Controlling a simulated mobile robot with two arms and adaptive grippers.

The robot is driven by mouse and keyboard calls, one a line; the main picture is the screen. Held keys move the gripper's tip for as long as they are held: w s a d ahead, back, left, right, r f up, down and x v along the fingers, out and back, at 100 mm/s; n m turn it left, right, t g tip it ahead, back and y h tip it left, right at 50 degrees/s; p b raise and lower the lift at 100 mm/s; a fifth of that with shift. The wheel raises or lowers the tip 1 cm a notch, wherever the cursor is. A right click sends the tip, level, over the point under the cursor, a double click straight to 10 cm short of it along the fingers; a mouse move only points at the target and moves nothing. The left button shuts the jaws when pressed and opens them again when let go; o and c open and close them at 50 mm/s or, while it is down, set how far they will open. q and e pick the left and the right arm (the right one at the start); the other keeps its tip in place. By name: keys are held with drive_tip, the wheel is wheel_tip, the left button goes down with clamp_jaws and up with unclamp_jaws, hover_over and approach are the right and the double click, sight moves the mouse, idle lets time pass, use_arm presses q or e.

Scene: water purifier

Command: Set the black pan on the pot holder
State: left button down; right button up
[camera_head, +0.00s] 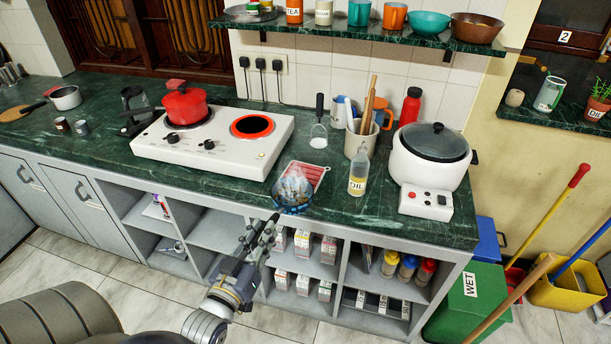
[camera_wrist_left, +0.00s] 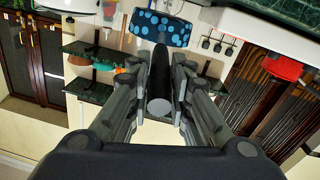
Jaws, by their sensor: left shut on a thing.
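The black pan, its side patterned with blue dots, shows in the head view (camera_head: 292,195) near the counter's front edge, with a hazy white patch over it. It also shows in the wrist view (camera_wrist_left: 160,28). My left gripper (camera_head: 272,224) is shut on its black handle; the fingers (camera_wrist_left: 163,85) lie along both sides of the handle. The red and white pot holder (camera_head: 314,171) lies on the green counter just behind the pan. The pan covers its near part; I cannot tell whether they touch. My right gripper is not in view.
A white stove (camera_head: 215,160) with a red pot (camera_head: 185,104) and a glowing red burner stands left of the pot holder. An oil bottle (camera_head: 358,175), a utensil crock and a white rice cooker (camera_head: 430,160) stand to the right. Open shelves with boxes lie below the counter.

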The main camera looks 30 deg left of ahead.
sight(280, 196)
use_arm(q)
drive_tip(key=shift+y, duration=0.3)
drive_tip(key=w+a+b, duration=0.1)
drive_tip(key=w+b, duration=0.1)
drive_tip(key=w, duration=0.3)
drive_tip(key=w+a+f+b, duration=0.1)
drive_tip(key=w+a+b, duration=0.1)
drive_tip(key=w, duration=0.3)
drive_tip(key=w+a+f+b, duration=0.1)
drive_tip(key=w+a+b, duration=0.1)
drive_tip(key=w, duration=0.3)
drive_tip(key=shift+a+b, duration=0.25)
drive_tip(key=shift+b, duration=0.5)
drive_tip(key=shift+w+a, duration=0.15)
drive_tip(key=shift+w, duration=0.35)
wheel_tip(280, 196, down, 3)
drive_tip(key=b, duration=0.4)
drive_tip(key=shift+f, duration=0.2)
drive_tip(key=shift+r, duration=0.1)
drive_tip(key=shift+s, duration=0.1)
